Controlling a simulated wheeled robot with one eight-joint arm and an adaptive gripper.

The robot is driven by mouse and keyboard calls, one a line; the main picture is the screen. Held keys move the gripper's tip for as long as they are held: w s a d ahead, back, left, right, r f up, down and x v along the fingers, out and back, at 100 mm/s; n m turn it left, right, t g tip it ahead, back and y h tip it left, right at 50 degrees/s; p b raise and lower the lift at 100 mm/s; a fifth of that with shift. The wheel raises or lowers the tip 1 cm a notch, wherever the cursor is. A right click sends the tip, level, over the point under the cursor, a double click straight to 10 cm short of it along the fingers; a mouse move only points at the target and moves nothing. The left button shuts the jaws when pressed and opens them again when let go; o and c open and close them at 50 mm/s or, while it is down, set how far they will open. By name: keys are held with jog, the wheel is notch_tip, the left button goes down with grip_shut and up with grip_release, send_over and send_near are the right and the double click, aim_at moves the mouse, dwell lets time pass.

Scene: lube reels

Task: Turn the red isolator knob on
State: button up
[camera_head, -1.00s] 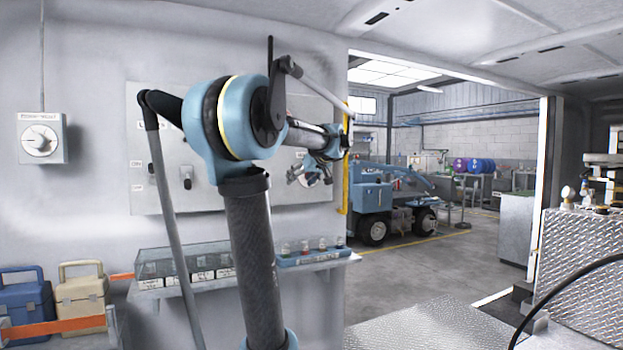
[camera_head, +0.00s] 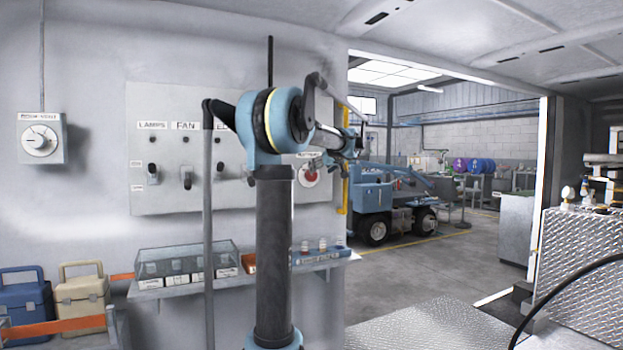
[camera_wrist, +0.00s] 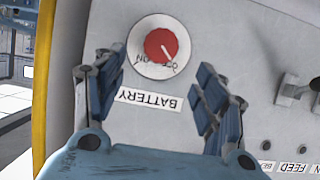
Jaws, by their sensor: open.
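The red isolator knob (camera_wrist: 160,44) sits on a round white plate on the wall panel, above the upside-down BATTERY label (camera_wrist: 148,99) in the wrist view. Its pale pointer line slants toward the OFF marking. In the head view, the knob (camera_head: 309,176) shows at the panel's right end, partly overlapped by my arm. My gripper (camera_wrist: 158,75) is open, its blue fingers spread to either side of the label. The knob lies beyond the fingertips, between their lines, and nothing is held. The gripper also shows small in the head view (camera_head: 343,166).
The grey panel (camera_head: 150,100) carries several dark switches to the left. Below it, a shelf (camera_head: 185,288) holds a clear bin and small bottles. A yellow post (camera_wrist: 43,75) edges the wall beside the panel. An open doorway lies to the right.

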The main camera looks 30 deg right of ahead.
aim_at(311, 176)
jog(key=x, duration=0.9)
jog(key=c, duration=1.1)
